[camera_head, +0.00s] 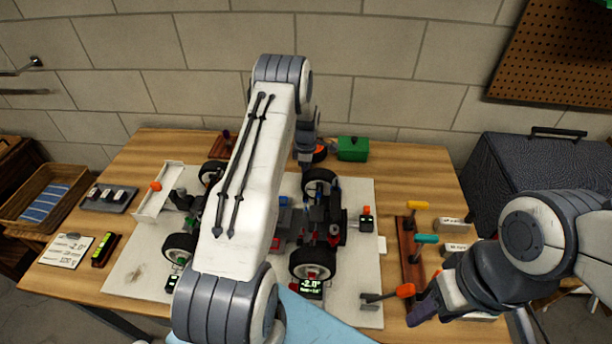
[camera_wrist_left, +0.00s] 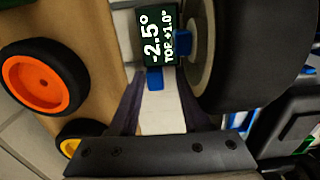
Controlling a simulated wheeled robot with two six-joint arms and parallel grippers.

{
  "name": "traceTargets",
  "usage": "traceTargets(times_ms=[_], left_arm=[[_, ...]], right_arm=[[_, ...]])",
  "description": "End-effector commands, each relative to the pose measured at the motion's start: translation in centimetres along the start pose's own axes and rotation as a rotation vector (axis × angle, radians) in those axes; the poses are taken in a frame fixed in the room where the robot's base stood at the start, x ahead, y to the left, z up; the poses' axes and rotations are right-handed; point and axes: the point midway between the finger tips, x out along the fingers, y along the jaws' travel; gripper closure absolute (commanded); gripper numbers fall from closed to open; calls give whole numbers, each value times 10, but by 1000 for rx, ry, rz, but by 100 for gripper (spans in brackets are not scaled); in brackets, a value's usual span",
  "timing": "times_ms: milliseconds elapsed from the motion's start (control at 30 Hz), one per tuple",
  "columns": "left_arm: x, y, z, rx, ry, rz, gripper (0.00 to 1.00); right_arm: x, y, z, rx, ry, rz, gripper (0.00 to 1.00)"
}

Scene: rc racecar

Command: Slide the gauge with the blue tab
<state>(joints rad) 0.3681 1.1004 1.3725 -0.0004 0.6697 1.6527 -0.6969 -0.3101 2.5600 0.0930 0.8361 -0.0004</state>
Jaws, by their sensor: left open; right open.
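A gauge (camera_wrist_left: 158,38) with a dark display reading -2.5° and "TOE +1.0°" stands beside a black tyre (camera_wrist_left: 238,50) in the left wrist view. A blue tab (camera_wrist_left: 155,79) sticks out below the display, and another blue piece lies between the display and the tyre. My left gripper (camera_wrist_left: 160,98) is open, its fingers on either side of the lower blue tab; I cannot tell whether they touch it. In the head view my left arm hides part of the racecar (camera_head: 310,225). My right gripper (camera_head: 425,303) is open and empty at the front right.
The car sits on a pale board (camera_head: 362,240) on a wooden table. Another gauge (camera_head: 311,287) reading -2.0° stands at the near wheel. A green box (camera_head: 352,148) is at the back. A rack with coloured-handled tools (camera_head: 411,250) stands near my right gripper.

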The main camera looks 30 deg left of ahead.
Motion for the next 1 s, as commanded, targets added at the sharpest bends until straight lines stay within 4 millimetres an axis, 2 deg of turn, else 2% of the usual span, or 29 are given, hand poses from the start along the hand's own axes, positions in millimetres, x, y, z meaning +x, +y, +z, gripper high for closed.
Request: traceTargets(times_ms=[167, 400, 600, 733, 1000], left_arm=[[-15, 0, 1, 0, -1, 1, 48], [-62, 1, 0, 0, -1, 4, 48], [-93, 0, 0, 0, 0, 2, 48], [-102, 0, 0, 0, 0, 0, 48], [-105, 0, 0, 0, 0, -1, 48]], right_arm=[[3, 0, 0, 0, 0, 0, 50], [11, 1, 1, 0, 0, 0, 50], [15, 1, 1, 0, 0, 0, 50], [15, 1, 1, 0, 0, 0, 50], [15, 1, 1, 0, 0, 0, 50]])
